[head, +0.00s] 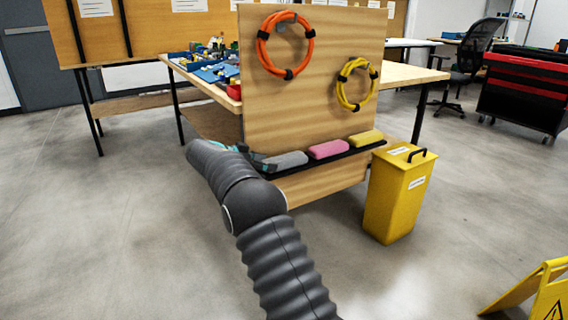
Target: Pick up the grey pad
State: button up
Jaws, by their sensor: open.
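The grey pad (286,160) lies at the left end of a narrow black shelf (353,153) on the wooden panel. A pink pad (328,149) and a yellow pad (366,138) lie to its right on the same shelf. My gripper (262,163) is at the left end of the shelf, close beside the grey pad. Its jaws are open, though my arm hides most of them. I cannot tell whether a finger touches the pad.
An orange cable coil (262,47) and a yellow coil (342,92) hang on the panel (325,100) above the shelf. A yellow bin (392,205) stands right of the panel. A yellow floor sign (545,290) stands at lower right. The floor at left is clear.

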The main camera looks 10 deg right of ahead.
aim_at(274, 160)
jog(key=x, duration=0.3)
jog(key=shift+d, duration=0.2)
jog(key=c, duration=0.8)
jog(key=shift+r, duration=0.1)
